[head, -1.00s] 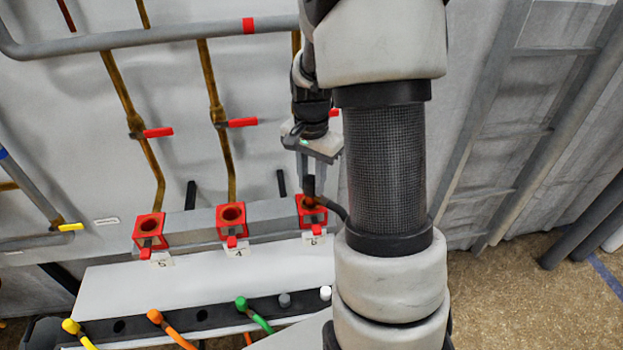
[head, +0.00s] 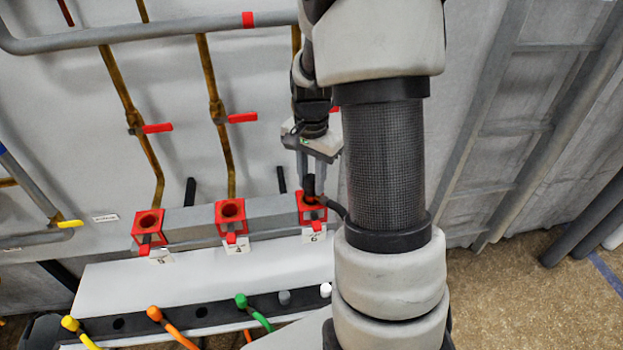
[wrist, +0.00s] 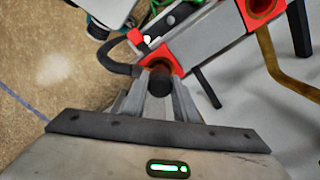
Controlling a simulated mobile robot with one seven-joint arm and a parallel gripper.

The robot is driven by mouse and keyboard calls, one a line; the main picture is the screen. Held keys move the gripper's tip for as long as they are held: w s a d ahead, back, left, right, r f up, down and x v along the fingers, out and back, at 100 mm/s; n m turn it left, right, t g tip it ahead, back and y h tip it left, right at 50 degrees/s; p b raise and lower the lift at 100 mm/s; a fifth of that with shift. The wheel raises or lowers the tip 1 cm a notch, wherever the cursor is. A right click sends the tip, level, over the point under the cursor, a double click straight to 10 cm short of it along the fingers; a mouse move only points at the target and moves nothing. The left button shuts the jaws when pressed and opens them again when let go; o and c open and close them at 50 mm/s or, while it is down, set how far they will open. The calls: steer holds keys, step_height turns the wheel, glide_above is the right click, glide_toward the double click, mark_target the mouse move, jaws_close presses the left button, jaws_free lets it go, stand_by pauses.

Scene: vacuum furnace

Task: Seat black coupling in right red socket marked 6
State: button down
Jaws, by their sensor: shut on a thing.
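The black coupling (head: 310,186) is a short dark cylinder with a black hose running from it to the right. My gripper (head: 318,178) is shut on it at the right red socket (head: 312,213), whose white tag reads 6. The coupling's lower end is at the socket mouth; how deep it sits is hidden. In the wrist view the coupling (wrist: 160,82) is between my fingers (wrist: 157,98), in front of the red socket (wrist: 160,58), which it partly covers.
Two more red sockets, the left one (head: 147,225) and the middle one marked 4 (head: 231,215), sit open on the same grey bar. A black rack (head: 200,312) below holds yellow, orange and green hose ends. Brass pipes with red handles (head: 242,118) rise behind.

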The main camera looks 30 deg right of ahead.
steer(key=shift+f, duration=0.15)
steer(key=c, duration=1.3)
jaws_free()
step_height(320, 180, up, 18)
steer(key=p, duration=0.1)
steer(key=shift+f, duration=0.25)
